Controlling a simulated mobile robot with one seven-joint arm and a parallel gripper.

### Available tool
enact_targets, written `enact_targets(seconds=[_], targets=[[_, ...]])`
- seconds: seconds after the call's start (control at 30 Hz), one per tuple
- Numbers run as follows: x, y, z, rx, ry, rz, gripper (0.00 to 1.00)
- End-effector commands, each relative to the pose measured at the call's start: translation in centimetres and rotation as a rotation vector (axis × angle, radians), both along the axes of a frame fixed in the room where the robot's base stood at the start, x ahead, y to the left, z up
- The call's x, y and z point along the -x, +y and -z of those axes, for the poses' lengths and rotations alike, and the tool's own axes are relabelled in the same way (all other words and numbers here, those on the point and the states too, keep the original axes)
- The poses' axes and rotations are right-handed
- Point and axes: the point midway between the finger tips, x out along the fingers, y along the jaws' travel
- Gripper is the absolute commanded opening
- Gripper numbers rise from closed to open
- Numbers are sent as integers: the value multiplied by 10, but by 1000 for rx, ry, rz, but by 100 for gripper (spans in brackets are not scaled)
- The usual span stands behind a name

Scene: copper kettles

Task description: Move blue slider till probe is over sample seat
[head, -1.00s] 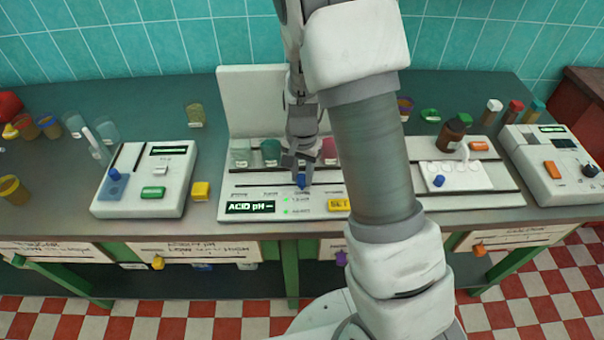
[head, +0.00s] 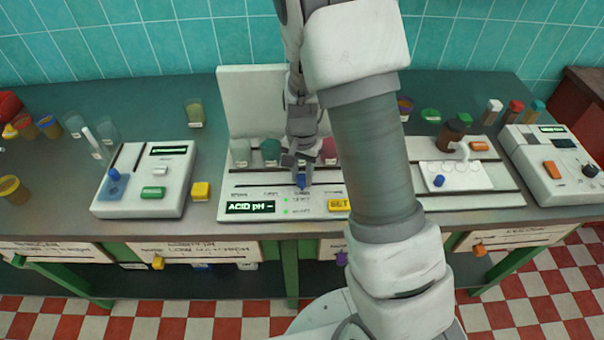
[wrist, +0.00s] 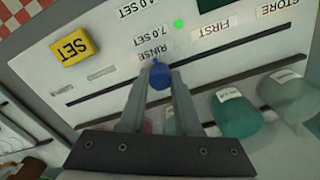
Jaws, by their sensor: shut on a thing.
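The blue slider knob (head: 301,181) stands on the long white pH panel (head: 232,192), just in front of my gripper (head: 300,175). In the wrist view, my gripper (wrist: 160,82) is shut on the blue slider knob (wrist: 161,75), with one finger on each side. The knob is at the slot beside the RINSE label (wrist: 154,52). FIRST and STORE labels lie to its right in that view. Several cups stand in a row behind the panel, among them a green cup (head: 271,151) and a pink cup (head: 328,150). I cannot make out the probe or the sample seat; my arm hides part of the panel.
A yellow SET button (head: 339,205) and a lit ACID pH display (head: 250,207) are on the panel front. A white backboard (head: 245,92) rises behind the cups.

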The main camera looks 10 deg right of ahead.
Motion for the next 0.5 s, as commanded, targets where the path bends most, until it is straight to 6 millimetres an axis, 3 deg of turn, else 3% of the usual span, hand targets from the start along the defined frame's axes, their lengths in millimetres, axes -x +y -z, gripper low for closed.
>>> enact_targets(seconds=[0.3,0.5], targets=[[0,-3,0,0,-1,1,0],[5,-29,1,0,-2,6,0]])
